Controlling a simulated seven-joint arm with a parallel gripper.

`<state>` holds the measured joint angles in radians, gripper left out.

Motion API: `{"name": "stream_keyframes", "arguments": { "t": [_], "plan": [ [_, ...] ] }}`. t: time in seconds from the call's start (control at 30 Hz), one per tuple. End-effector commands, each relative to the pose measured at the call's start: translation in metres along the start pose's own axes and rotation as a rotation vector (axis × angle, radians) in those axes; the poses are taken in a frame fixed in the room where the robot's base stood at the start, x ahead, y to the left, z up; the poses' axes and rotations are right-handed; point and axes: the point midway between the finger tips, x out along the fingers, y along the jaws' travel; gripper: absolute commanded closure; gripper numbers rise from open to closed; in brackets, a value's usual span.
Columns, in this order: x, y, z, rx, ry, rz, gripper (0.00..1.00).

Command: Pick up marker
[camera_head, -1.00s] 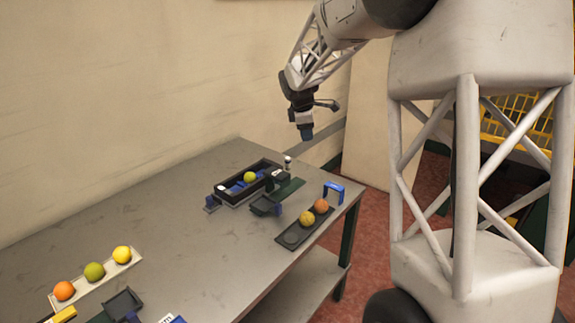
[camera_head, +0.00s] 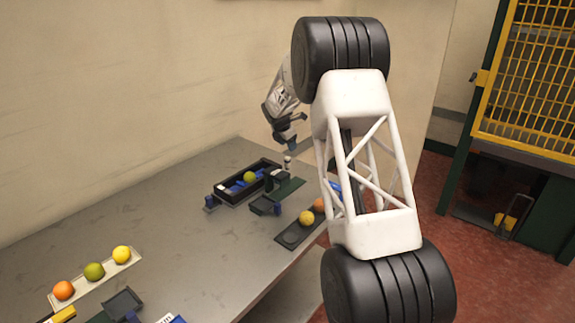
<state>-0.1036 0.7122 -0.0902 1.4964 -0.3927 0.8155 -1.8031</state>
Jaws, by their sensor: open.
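My gripper (camera_head: 291,148) is above the far right part of the grey table (camera_head: 150,200). It is open, pointing down, with nothing seen in it. Just below it stands a small pale upright thing with a dark top (camera_head: 287,162), by the far corner of a dark box (camera_head: 229,201). I cannot tell for sure whether this is the marker. The fingertips look close to its top; contact cannot be told. My arm hides part of the table's right end.
The dark box holds a yellow-green fruit (camera_head: 250,177) and blue parts. A dark tray (camera_head: 291,239) with a yellow fruit (camera_head: 306,218) and an orange one (camera_head: 319,205) lies nearer. A pale tray (camera_head: 134,259) with three fruits is at left.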

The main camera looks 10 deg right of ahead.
Motion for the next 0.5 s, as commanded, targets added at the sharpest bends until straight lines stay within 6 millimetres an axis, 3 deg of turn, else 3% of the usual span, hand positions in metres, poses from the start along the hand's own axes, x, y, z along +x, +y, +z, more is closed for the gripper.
{"name": "stream_keyframes", "arguments": {
  "t": [0.03, 0.2, 0.5],
  "plan": [
    [0.014, 0.008, -0.002, -0.031, -0.002, -0.002, 0.48],
    [0.046, 0.029, -0.005, -0.13, -0.012, -0.004, 0.48],
    [0.07, 0.045, -0.007, -0.207, -0.02, -0.005, 0.48]
  ]
}}
